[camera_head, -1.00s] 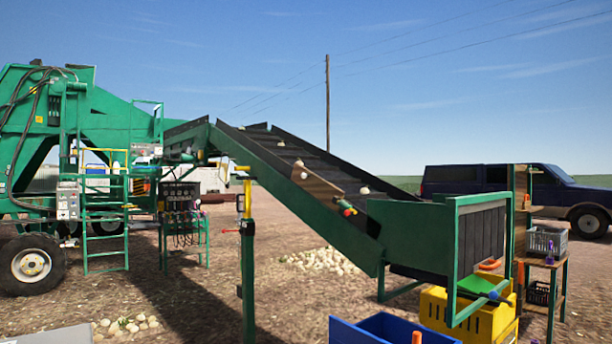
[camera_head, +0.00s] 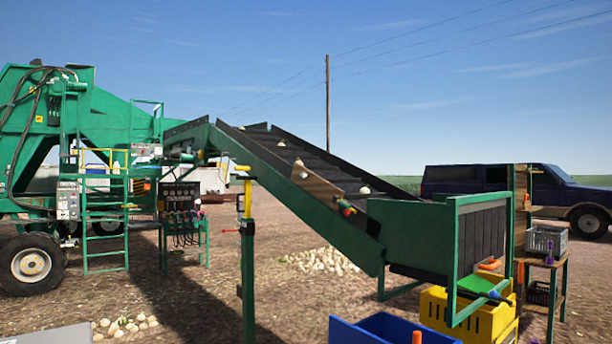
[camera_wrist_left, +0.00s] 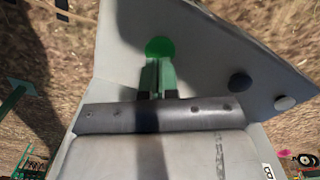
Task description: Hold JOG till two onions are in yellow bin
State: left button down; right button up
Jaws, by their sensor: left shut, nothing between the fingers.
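In the left wrist view, my left gripper (camera_wrist_left: 159,66) is shut and empty. Its fingertips are at the lower edge of a round green button (camera_wrist_left: 160,46) on a grey panel (camera_wrist_left: 205,45); I cannot tell whether the button is pressed in. The label JOG is not readable. In the head view, pale onions lie on the dark sloping belt of the green elevator (camera_head: 300,185): one onion (camera_head: 364,190) low down, others (camera_head: 281,143) higher up. The yellow bin (camera_head: 475,320) stands below the elevator's lower end; its inside is hidden. My right gripper is not in view.
A blue bin (camera_head: 375,330) is in front of the yellow bin. A wooden stand with a grey crate (camera_head: 546,240) is at the right. Onion piles (camera_head: 325,260) lie on the ground.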

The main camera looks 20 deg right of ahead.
pick_arm(q)
jog(key=shift+f+b, duration=1.2)
jog(key=shift+f, duration=0.2)
dwell(2.5)
notch_tip(320, 180, up, 7)
jog(key=p, duration=0.3)
jog(key=shift+r+p, duration=0.1)
jog(key=shift+p, duration=0.25)
dwell(0.5)
